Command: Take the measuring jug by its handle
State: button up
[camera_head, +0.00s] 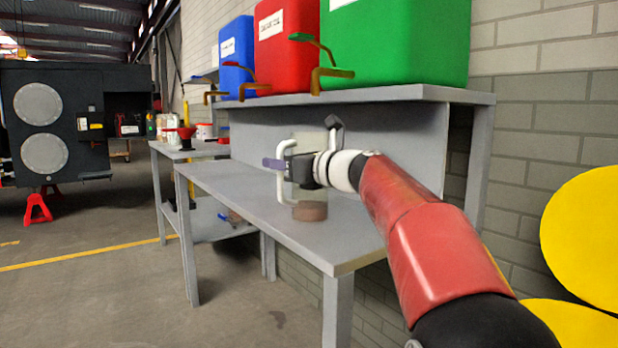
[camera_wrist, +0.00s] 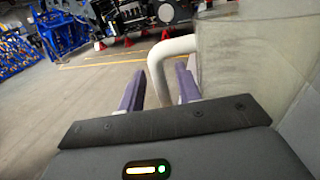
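The measuring jug (camera_head: 310,190) stands upright on the grey workbench, with a clear body, a brownish base and a white handle (camera_head: 281,185) on its left side. My gripper (camera_head: 274,163) is at the handle's height, its purple fingers reaching across it. In the wrist view the white handle (camera_wrist: 158,72) runs between the two fingers of my gripper (camera_wrist: 160,88), and the clear jug wall (camera_wrist: 240,60) is to the right. The fingers are apart, with a narrow gap seeming to show beside the handle. My wrist hides part of the jug in the head view.
The workbench (camera_head: 240,184) is mostly clear around the jug. A shelf (camera_head: 400,96) above carries a blue (camera_head: 236,55), a red (camera_head: 285,45) and a green container (camera_head: 395,45) with taps. A red funnel (camera_head: 180,133) is on a farther bench. Yellow round shapes (camera_head: 585,235) are at right.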

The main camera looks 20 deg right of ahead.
jog(key=shift+w+a, duration=0.1)
jog(key=shift+w, duration=0.1)
grip_shut()
dwell(0.4)
